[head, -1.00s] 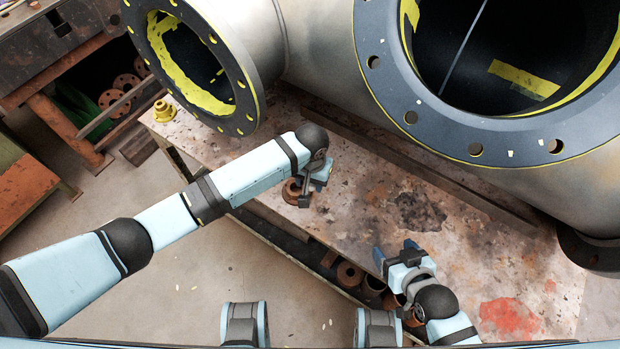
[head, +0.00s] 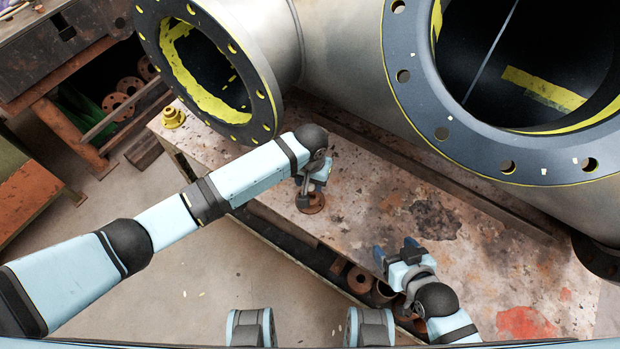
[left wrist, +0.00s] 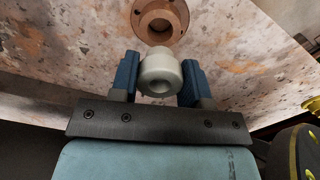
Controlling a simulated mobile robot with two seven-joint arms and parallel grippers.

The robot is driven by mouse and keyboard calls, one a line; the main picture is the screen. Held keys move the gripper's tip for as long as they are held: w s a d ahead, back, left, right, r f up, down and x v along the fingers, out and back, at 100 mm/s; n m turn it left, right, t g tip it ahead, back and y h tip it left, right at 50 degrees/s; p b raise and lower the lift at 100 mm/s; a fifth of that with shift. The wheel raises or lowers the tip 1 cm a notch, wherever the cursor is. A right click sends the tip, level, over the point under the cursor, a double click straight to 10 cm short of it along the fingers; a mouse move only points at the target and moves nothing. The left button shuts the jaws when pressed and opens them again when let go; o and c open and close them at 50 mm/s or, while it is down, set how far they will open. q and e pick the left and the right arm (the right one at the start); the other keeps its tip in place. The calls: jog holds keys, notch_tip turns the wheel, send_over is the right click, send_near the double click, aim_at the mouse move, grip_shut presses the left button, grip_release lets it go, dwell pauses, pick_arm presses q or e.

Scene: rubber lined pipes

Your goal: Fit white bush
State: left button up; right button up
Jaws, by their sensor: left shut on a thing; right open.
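The white bush (left wrist: 160,73) is a short pale ring with a hole. My left gripper (left wrist: 160,84) is shut on it in the left wrist view, with a blue finger on each side. My right gripper (head: 394,251) is open and empty over the table's front part.
The stained table (head: 470,245) has bare room to the right. Large rubber-lined pipes (head: 345,70) lie along its back. A yellow flanged piece (head: 173,117) stands at its far left corner. Rusty rings (head: 360,280) sit below the front edge.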

aim_at(310, 190)
pick_arm(q)
jog(key=shift+r+p, duration=0.2)
jog(key=shift+p, duration=0.3)
jog(key=shift+f+b, duration=0.45)
jog(key=shift+f, duration=0.45)
jog(key=shift+f+b, duration=0.3)
jog(key=shift+f, duration=2.15)
jog(key=shift+s+a+f, duration=0.1)
jog(key=shift+f, duration=0.15)
jog(key=o, duration=0.8)
jog(key=shift+o, duration=1.1)
